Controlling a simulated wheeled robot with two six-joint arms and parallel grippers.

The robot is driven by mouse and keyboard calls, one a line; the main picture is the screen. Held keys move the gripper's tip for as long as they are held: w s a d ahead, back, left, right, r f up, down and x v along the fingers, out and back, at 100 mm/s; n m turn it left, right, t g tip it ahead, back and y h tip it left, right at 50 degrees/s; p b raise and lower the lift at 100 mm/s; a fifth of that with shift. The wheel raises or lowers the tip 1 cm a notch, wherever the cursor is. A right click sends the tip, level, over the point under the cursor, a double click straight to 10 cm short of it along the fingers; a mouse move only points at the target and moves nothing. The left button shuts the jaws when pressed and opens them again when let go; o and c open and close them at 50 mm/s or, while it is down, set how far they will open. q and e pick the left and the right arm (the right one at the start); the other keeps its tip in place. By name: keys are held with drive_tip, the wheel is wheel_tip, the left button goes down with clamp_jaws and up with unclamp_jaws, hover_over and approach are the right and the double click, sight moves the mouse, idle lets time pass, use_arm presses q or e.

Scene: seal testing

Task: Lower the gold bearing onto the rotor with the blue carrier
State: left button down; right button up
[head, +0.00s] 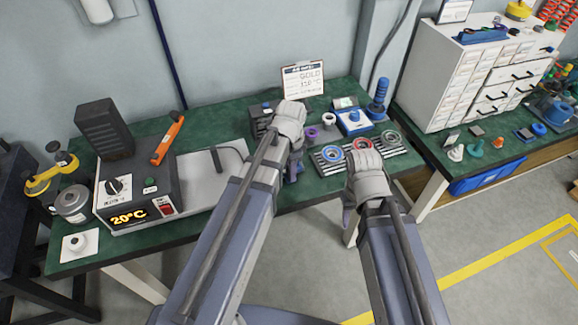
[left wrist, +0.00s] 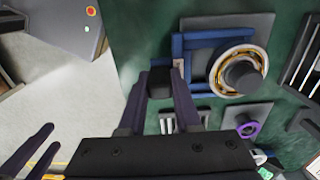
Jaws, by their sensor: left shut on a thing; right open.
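The gold bearing (left wrist: 240,73) is a ring in the left wrist view, set against the end of the blue carrier (left wrist: 196,43). The dark rotor shaft (left wrist: 241,76) shows through its centre. From above I cannot tell how far down the shaft the bearing sits. My left gripper (left wrist: 160,88) is shut on the carrier's black grip block, beside the rotor. In the head view my left gripper (head: 292,172) is mostly hidden under its own arm, which also covers the bearing and rotor. My right gripper (head: 350,212) is open, hanging near the table's front edge.
A heater (head: 135,195) reading 20°C stands at the left. A slotted rack (head: 330,165) with red, blue and green rings lies at the right. A sign (head: 303,79) stands behind.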

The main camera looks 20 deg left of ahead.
use_arm(q)
drive_tip(key=shift+s+d, duration=0.65)
drive_tip(key=shift+s, duration=0.3)
drive_tip(key=shift+s+d, duration=0.65)
drive_tip(key=shift+s, duration=0.35)
drive_tip(key=shift+s+d, duration=0.65)
drive_tip(key=shift+s, duration=0.3)
wheel_tip(320, 180, up, 9)
drive_tip(key=p, duration=0.9)
